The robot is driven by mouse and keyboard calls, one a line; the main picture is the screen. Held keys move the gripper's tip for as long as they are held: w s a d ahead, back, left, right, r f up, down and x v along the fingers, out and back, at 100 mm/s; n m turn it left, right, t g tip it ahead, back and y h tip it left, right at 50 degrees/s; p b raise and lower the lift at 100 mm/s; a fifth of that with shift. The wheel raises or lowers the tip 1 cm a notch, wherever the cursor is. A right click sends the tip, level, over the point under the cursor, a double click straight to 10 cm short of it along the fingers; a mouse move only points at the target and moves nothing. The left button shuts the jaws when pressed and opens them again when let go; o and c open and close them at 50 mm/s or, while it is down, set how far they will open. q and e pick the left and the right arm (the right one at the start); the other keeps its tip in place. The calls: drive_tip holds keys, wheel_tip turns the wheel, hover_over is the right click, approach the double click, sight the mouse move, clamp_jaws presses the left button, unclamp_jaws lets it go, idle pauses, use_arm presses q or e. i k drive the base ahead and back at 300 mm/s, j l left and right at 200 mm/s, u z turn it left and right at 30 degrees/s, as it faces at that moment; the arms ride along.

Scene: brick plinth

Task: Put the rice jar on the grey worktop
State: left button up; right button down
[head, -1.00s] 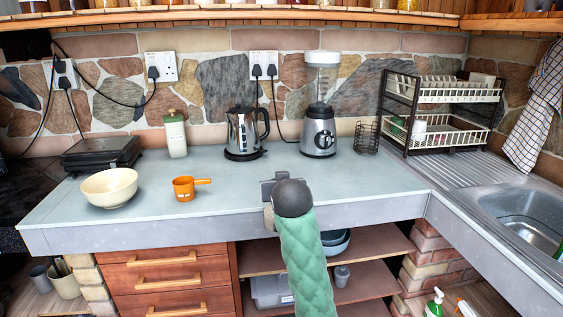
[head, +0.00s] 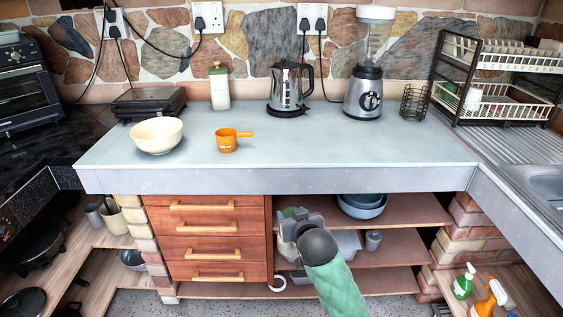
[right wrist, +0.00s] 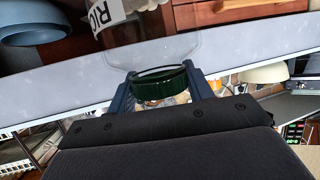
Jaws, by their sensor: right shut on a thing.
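The rice jar shows in the right wrist view as clear glass with a dark green lid (right wrist: 160,88) and a white label reading "RIC". My right gripper (head: 293,214) is shut on it, with a finger on each side of the lid. In the head view the gripper is in front of the open shelves, lower in the picture than the front edge of the grey worktop (head: 380,150). The jar is mostly hidden there behind the gripper. My left gripper is not in view.
On the worktop stand a cream bowl (head: 157,136), an orange cup (head: 228,141), a bottle (head: 219,87), a kettle (head: 289,90), a blender (head: 367,92) and a dish rack (head: 490,100). The front middle and right of the worktop are clear. Blue bowls (head: 362,206) sit on the shelf below.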

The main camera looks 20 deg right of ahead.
sight(279, 145)
drive_tip(key=l+u, duration=0.35)
drive_tip(key=k+l+u, duration=0.15)
drive_tip(key=l+u, duration=0.2)
drive_tip(key=k+l+u, duration=0.15)
drive_tip(key=u, duration=0.2)
drive_tip(key=l, duration=0.15)
